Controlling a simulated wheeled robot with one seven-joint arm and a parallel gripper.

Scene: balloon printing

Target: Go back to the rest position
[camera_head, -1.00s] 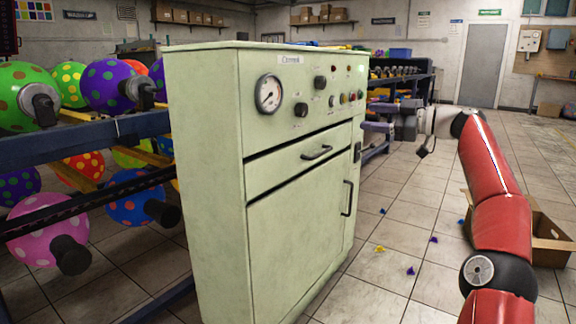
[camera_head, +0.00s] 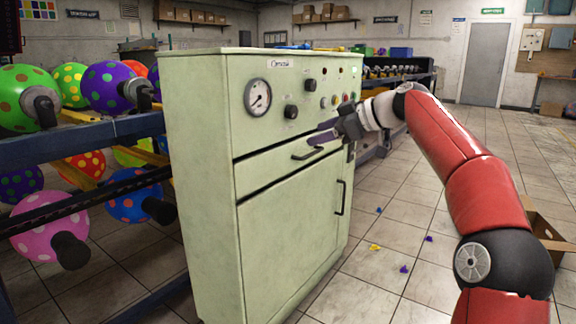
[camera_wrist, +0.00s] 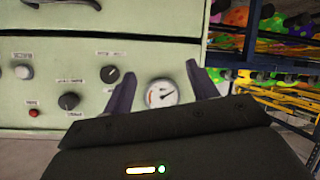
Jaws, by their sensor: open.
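My gripper (camera_head: 322,140) is at the end of my red arm, in front of the pale green cabinet (camera_head: 205,180). In the head view it overlaps the panel near the drawer handle (camera_head: 308,153). In the wrist view the two dark fingers of my gripper (camera_wrist: 160,70) stand apart with nothing between them. Beyond them the cabinet's control panel (camera_wrist: 85,75) appears upside down, with a round gauge (camera_wrist: 162,93) seen between the fingers. I cannot tell whether the gripper touches the cabinet.
A blue rack (camera_head: 75,140) of spotted balloons stands left of the cabinet. An open cardboard box (camera_head: 550,235) sits on the floor at the right, partly behind my arm. Small coloured scraps (camera_head: 404,269) lie on the tiles. The floor right of the cabinet is mostly clear.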

